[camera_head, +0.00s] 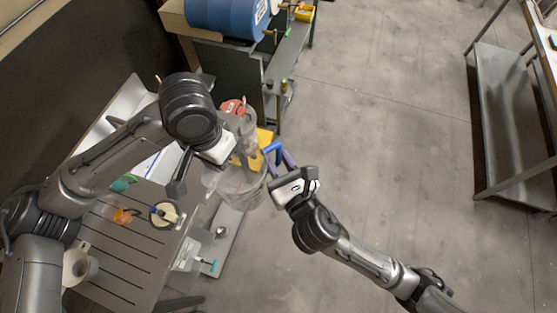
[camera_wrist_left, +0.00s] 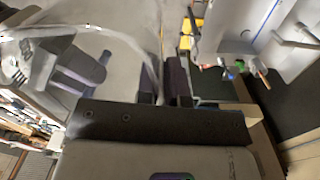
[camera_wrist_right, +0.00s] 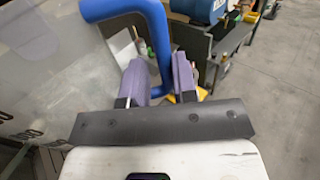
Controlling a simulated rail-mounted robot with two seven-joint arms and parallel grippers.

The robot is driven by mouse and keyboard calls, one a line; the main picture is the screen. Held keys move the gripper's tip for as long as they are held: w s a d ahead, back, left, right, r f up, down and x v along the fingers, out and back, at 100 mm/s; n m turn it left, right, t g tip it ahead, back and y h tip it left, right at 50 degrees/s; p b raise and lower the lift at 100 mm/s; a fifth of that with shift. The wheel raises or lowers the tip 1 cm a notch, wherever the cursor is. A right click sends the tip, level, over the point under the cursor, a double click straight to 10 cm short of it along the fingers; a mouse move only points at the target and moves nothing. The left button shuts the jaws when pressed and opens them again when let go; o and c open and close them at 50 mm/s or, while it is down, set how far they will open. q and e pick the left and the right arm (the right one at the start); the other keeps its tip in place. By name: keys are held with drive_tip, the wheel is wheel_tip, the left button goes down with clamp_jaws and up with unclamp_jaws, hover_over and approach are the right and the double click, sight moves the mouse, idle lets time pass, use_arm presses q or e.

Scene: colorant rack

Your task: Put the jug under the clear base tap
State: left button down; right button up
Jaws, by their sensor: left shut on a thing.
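The clear jug (camera_head: 243,190) with a blue handle (camera_head: 273,149) is in the middle of the head view, beside the grey bench. My left gripper (camera_wrist_left: 165,80) is shut on the jug's clear wall, which runs to its fingers in the left wrist view. My right gripper (camera_wrist_right: 160,82) is at the handle side, its purple fingers apart with the blue handle (camera_wrist_right: 160,45) showing between and beyond them. A blue drum (camera_head: 228,14) lies on a rack at the top, with a tap (camera_head: 271,34) at its front. I cannot read which tap is clear base.
The slotted grey bench (camera_head: 135,250) at left carries a funnel (camera_head: 79,267) and small tools. A dark rack (camera_head: 288,60) stands behind the jug. Another shelf unit (camera_head: 505,120) is at far right. The floor between is clear.

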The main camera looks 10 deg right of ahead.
use_arm(q)
drive_tip(key=shift+s+d, duration=0.15)
drive_tip(key=shift+d, duration=0.15)
drive_tip(key=c, duration=1.2)
unclamp_jaws()
drive_tip(key=shift+a, duration=0.2)
